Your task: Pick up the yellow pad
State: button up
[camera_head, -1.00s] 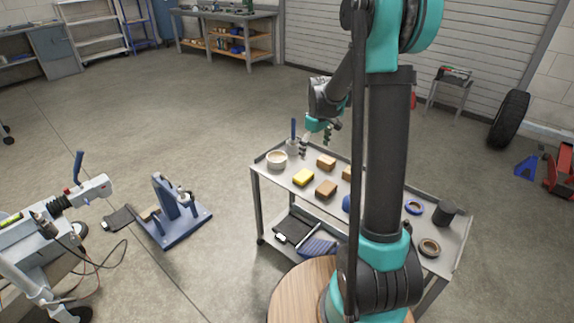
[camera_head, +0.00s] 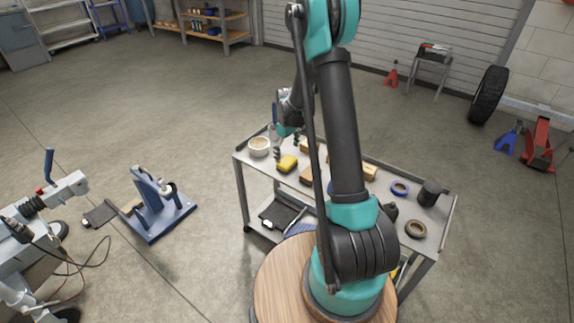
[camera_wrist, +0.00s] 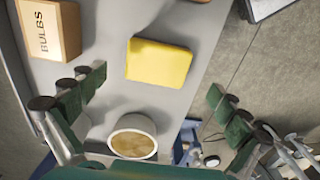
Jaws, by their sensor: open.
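The yellow pad (camera_head: 288,163) lies flat on the top shelf of the metal cart (camera_head: 238,158), near its left end. In the wrist view the yellow pad (camera_wrist: 158,64) shows whole, beyond the fingertips and roughly between them. My gripper (camera_head: 288,147) is above the cart top, just behind the pad in the head view. Its two green-padded fingers (camera_wrist: 155,92) are spread wide with nothing between them. The gap between fingers and pad is hard to judge, but they appear apart.
A white tub (camera_head: 259,147) with tan contents stands left of the pad. A box marked BULBS (camera_wrist: 48,28) is near one finger. Other brown boxes (camera_head: 369,171), a blue tape roll (camera_head: 399,188), a brown roll (camera_head: 415,229) and a black cup (camera_head: 430,192) occupy the cart's right side.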

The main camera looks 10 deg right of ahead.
aim_at(287, 161)
jog(key=shift+w+f, duration=0.2)
jog(key=shift+f, duration=2.6)
jog(key=c, duration=1.2)
jog(key=shift+r, duration=0.2)
notch_tip(287, 161, up, 20)
jog(key=shift+f, duration=0.15)
